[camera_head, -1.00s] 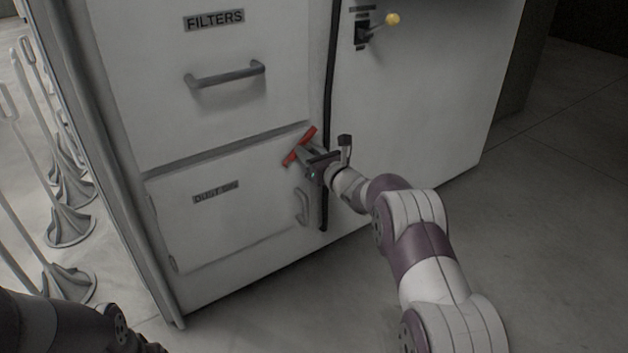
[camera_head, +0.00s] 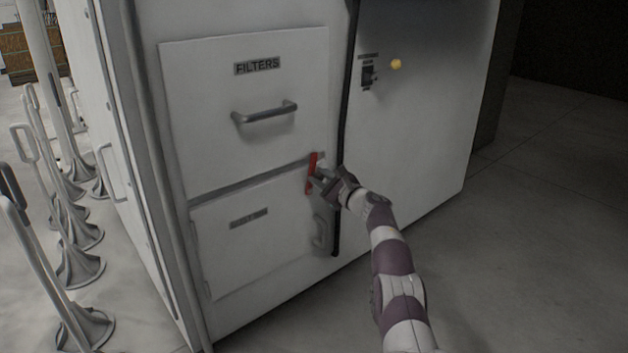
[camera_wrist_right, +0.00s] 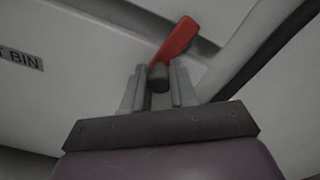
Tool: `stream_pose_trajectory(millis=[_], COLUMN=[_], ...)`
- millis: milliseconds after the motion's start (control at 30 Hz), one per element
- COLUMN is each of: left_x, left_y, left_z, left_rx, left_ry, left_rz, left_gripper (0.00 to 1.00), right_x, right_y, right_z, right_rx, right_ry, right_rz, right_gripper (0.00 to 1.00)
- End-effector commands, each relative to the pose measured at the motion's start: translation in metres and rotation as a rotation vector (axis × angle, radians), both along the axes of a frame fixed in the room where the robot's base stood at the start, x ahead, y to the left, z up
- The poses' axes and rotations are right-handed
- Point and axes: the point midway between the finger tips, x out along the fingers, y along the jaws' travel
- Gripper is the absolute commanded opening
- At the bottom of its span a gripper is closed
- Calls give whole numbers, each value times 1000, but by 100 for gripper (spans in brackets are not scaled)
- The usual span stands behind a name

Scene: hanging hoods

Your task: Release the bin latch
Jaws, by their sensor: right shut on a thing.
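The red bin latch (camera_head: 312,172) is on the upper right corner of the dust bin door (camera_head: 255,245), and stands close to upright in the head view. My right gripper (camera_head: 326,182) is at the latch from the right and is shut on it. In the right wrist view the red latch handle (camera_wrist_right: 176,42) slants up to the right, with its dark round end between the fingers of my right gripper (camera_wrist_right: 159,82). The bin door looks closed. My left gripper is not in view.
The filters drawer (camera_head: 225,90) with its bar handle (camera_head: 265,112) is above the bin door. Several grey stands (camera_head: 80,265) are at the left. The floor at the right (camera_head: 530,220) is clear.

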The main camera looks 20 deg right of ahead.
Motion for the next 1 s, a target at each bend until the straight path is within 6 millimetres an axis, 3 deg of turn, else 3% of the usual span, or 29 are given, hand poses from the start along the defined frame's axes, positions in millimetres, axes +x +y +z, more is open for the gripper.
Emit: stream_pose_trajectory(millis=[667, 700, 1000], left_x=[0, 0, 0], left_y=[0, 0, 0], left_z=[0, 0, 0], left_rx=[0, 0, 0], left_ry=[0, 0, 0], left_rz=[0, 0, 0], left_gripper=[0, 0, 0], right_x=[0, 0, 0], right_y=[-3, -3, -4], right_z=[-1, -1, -1], right_rx=[-26, -25, -25], right_ry=[-8, -8, -9], right_rz=[3, 3, 2], right_gripper=[0, 37, 37])
